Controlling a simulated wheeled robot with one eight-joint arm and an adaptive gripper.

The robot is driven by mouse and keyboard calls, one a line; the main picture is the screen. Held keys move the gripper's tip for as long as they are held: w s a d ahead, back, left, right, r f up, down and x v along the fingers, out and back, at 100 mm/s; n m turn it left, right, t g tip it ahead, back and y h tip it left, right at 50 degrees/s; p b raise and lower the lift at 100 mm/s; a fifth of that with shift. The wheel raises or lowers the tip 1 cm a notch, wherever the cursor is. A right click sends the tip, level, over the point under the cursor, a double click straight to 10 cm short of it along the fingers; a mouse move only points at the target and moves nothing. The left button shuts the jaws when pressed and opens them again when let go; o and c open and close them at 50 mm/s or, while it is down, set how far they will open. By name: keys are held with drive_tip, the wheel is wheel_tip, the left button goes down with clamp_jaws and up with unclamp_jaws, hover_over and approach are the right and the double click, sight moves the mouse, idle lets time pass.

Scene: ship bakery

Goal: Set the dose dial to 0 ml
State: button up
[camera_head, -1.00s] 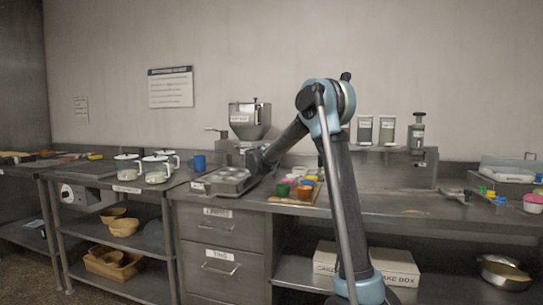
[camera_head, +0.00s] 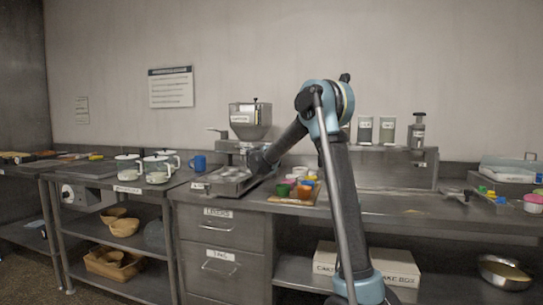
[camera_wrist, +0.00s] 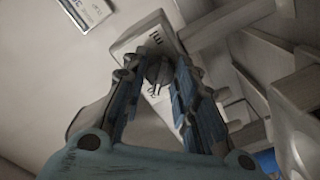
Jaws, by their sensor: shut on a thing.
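In the wrist view my gripper (camera_wrist: 160,85) has its two blue-lined fingers around a small round grey knob (camera_wrist: 158,70), the dose dial. The knob sits on a pale label plate (camera_wrist: 150,38) with dark markings, partly hidden by the fingers. The jaws are shut on the knob. A "ml" marking shows above it; I cannot read where the dial points. In the head view the depositor with its grey hopper (camera_head: 250,121) stands at the back of the counter, and my arm reaches to its right side. The dial and fingertips are hidden there.
A muffin tray (camera_head: 228,182) lies in front of the depositor. A blue mug (camera_head: 198,162) and white enamel pots (camera_head: 157,168) stand to the left. Colored cups (camera_head: 302,187) on a board sit to the right, close below my arm. A wall sign (camera_head: 171,87) hangs behind.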

drive_tip(key=shift+a, duration=0.1)
drive_tip(key=shift+f+n, duration=0.1)
drive_tip(key=shift+n, duration=4.2)
drive_tip(key=o, duration=1.1)
drive_tip(key=shift+a, duration=0.1)
